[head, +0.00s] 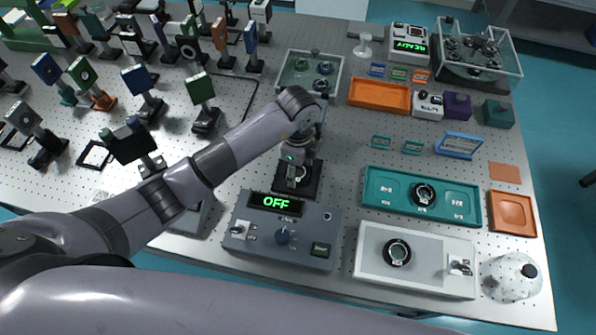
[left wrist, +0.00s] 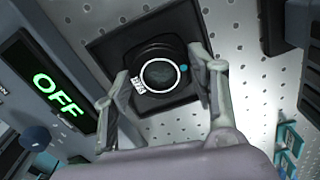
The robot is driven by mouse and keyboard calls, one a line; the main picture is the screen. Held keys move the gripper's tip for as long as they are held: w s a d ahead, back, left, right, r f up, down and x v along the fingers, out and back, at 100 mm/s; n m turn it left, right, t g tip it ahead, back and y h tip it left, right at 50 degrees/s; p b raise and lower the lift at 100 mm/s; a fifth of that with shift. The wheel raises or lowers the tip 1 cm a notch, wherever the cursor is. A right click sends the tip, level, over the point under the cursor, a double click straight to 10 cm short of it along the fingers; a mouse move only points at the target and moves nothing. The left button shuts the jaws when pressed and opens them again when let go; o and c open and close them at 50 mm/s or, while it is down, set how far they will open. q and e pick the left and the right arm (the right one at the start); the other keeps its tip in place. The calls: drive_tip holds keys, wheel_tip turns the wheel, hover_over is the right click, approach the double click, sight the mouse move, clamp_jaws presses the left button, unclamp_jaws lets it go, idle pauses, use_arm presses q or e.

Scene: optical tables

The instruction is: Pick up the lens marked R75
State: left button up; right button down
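A round black lens (left wrist: 165,74) with a pale ring and a small white label sits on a black square base (left wrist: 103,44) in the left wrist view. The label's text is too small to read surely. My left gripper (left wrist: 160,66) is open, with one finger on each side of the lens; I cannot tell whether either finger touches it. In the head view my left gripper (head: 297,163) is low over the black square base (head: 311,181) and hides most of the lens. My right gripper is not in view.
A grey-blue box (head: 280,228) reading OFF stands in front of the base. A teal tray (head: 450,188) with a mounted lens (head: 423,193) and a grey box (head: 418,262) with a black ring (head: 398,252) are to the right. Several optic mounts crowd the left.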

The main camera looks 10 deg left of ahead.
use_arm(q)
drive_tip(key=c, duration=0.7)
drive_tip(key=shift+r, duration=0.15)
